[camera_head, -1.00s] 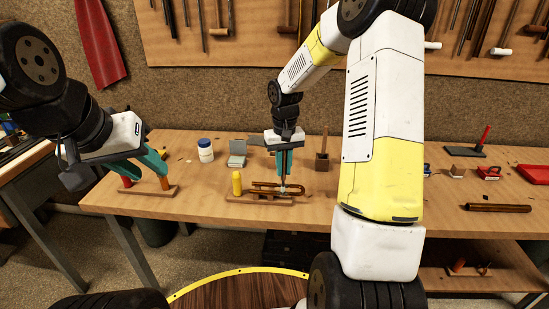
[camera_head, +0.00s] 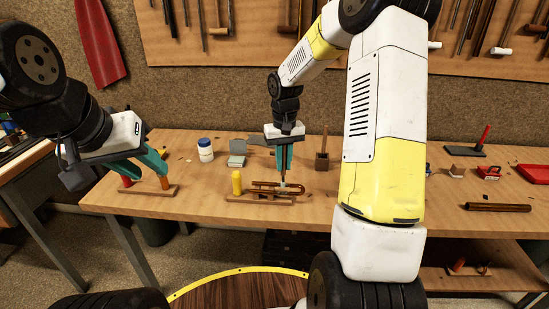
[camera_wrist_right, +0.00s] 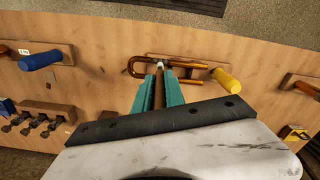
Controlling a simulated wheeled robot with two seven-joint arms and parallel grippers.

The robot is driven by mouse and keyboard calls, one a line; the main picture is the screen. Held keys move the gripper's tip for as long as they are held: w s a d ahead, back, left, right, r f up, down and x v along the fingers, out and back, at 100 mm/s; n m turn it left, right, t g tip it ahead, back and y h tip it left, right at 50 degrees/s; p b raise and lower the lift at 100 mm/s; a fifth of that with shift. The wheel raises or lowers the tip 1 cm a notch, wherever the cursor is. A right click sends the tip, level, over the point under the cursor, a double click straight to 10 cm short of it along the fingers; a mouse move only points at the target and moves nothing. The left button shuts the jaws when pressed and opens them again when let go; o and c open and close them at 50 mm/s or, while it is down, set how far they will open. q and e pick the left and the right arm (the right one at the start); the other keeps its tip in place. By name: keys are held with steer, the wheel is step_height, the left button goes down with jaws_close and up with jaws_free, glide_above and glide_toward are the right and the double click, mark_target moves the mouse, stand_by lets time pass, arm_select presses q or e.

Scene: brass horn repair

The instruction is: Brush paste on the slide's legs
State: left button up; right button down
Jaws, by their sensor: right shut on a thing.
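The slide (camera_head: 295,184), a copper-coloured U-shaped tube, lies on a low wooden stand (camera_head: 258,200) with an upright yellow handle (camera_head: 237,182). It also shows in the right wrist view (camera_wrist_right: 134,64). My right gripper (camera_head: 284,168) is shut on a brush (camera_wrist_right: 158,88) with a brown handle, pointing down. The brush's pale tip (camera_wrist_right: 160,65) is at the slide's legs; I cannot tell whether it touches. My left gripper (camera_head: 146,170) is open and empty, its fingers spread above a small wooden stand (camera_head: 148,191) with red and brown pegs.
A white jar with a blue lid (camera_head: 205,150), a grey-green block (camera_head: 238,152) and a dark holder with an upright stick (camera_head: 322,161) stand behind the slide. A dark rod (camera_head: 498,208) and a red tray (camera_head: 536,173) lie at right. The front table edge is close to the stands.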

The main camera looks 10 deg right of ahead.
steer(key=shift+r, duration=2.55)
